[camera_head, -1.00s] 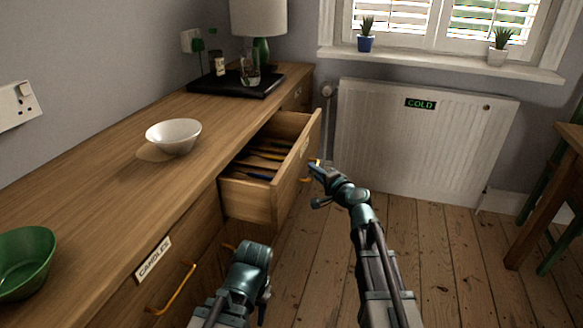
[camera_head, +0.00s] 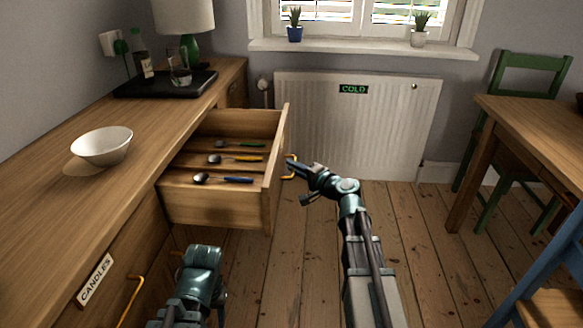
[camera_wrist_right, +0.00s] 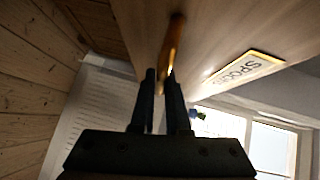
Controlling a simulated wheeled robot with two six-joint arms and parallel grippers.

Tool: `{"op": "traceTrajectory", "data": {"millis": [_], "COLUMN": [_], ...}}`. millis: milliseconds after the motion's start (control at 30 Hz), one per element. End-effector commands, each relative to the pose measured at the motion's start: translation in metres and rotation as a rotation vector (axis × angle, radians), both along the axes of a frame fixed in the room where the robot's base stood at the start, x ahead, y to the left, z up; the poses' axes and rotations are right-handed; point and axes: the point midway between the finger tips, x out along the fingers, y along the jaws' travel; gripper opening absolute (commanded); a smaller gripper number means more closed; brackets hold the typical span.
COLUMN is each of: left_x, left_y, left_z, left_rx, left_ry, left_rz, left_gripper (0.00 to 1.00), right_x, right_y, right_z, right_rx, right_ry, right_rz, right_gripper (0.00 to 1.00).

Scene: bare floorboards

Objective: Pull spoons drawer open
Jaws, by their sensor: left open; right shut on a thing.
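The spoons drawer (camera_head: 222,213) stands pulled out from the wooden sideboard in the head view.
A white bowl (camera_head: 102,146) and a black tray (camera_head: 165,84) with a bottle and glass stand on the sideboard. The candles drawer (camera_head: 97,278) below is shut. A radiator (camera_head: 355,125) is behind. A table (camera_head: 535,125) and chairs stand right. Floor between is clear.

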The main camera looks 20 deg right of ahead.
Motion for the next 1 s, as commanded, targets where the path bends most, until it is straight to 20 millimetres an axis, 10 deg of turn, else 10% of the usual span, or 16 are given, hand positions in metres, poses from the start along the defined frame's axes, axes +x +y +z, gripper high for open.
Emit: {"op": "traceTrajectory", "data": {"millis": [167, 200, 333, 667, 1000], "left_x": [0.000, 0.000, 0.000, 0.000, 0.000], "left_y": [0.000, 0.000, 0.000, 0.000, 0.000], "left_z": [0.000, 0.000, 0.000, 0.000, 0.010], "left_rx": [0.000, 0.000, 0.000, 0.000, 0.000], "left_ry": [0.000, 0.000, 0.000, 0.000, 0.000], "left_rz": [0.000, 0.000, 0.000, 0.000, -0.002], "left_gripper": [0.49, 0.49, 0.49, 0.49, 0.49], "right_x": [0.000, 0.000, 0.000, -0.003, -0.060], "right_y": [0.000, 0.000, 0.000, -0.001, -0.022], "right_z": [-0.001, -0.001, 0.000, 0.000, 0.010], "right_rx": [-0.001, -0.001, -0.001, 0.000, -0.001], "right_ry": [0.001, 0.001, 0.001, 0.001, 0.000], "right_rz": [0.001, 0.001, 0.001, 0.000, -0.003], "right_gripper": [0.00, 0.21, 0.43, 0.43, 0.43]}}
